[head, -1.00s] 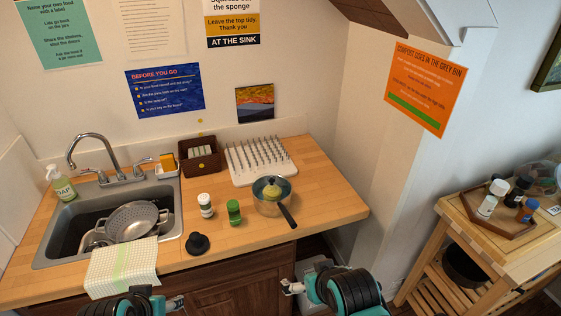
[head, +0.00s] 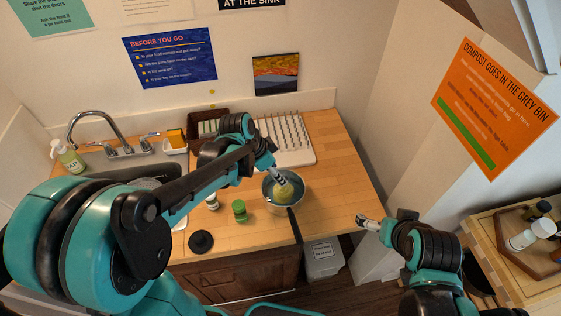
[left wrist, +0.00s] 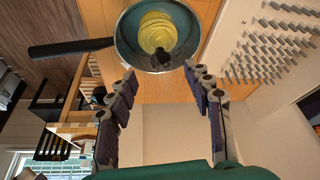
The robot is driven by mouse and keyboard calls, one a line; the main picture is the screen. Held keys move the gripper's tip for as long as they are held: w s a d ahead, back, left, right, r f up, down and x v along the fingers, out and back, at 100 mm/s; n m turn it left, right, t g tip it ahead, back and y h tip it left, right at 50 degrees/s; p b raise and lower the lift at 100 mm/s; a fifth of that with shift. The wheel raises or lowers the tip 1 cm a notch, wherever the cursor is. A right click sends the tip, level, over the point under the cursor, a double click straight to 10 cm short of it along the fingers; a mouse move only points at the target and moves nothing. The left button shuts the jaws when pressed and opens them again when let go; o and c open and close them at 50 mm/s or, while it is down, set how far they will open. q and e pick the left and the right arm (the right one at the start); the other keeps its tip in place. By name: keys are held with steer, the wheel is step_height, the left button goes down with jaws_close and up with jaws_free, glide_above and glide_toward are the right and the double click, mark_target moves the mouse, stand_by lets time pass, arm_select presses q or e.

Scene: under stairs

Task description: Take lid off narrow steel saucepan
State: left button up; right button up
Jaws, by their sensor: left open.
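The saucepan (head: 299,201) stands on the wooden counter, its dark handle pointing toward the front edge. In the left wrist view the saucepan (left wrist: 124,50) shows a teal inside, a round yellow form (left wrist: 157,28) and a dark knob (left wrist: 161,59). The knob looks like that of a see-through lid; the lid's edge is hard to make out. My left gripper (head: 281,181) is over the saucepan; its open fingers (left wrist: 160,78) are on either side of the knob's line, with nothing held. My right gripper (head: 366,222) is off the counter's front right; its finger opening is unclear.
A white pegged drying rack (head: 297,158) is behind the saucepan. A green-lidded jar (head: 239,211) and a black round object (head: 201,242) are to its left. Bare counter (head: 340,180) lies to the right. A grey bin (head: 323,258) stands below.

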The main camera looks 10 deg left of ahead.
arm_select(q)
steer(key=b+x, duration=0.1)
steer(key=x, duration=0.5)
steer(key=shift+w, duration=0.1)
steer(key=shift+a, duration=0.1)
jaws_close()
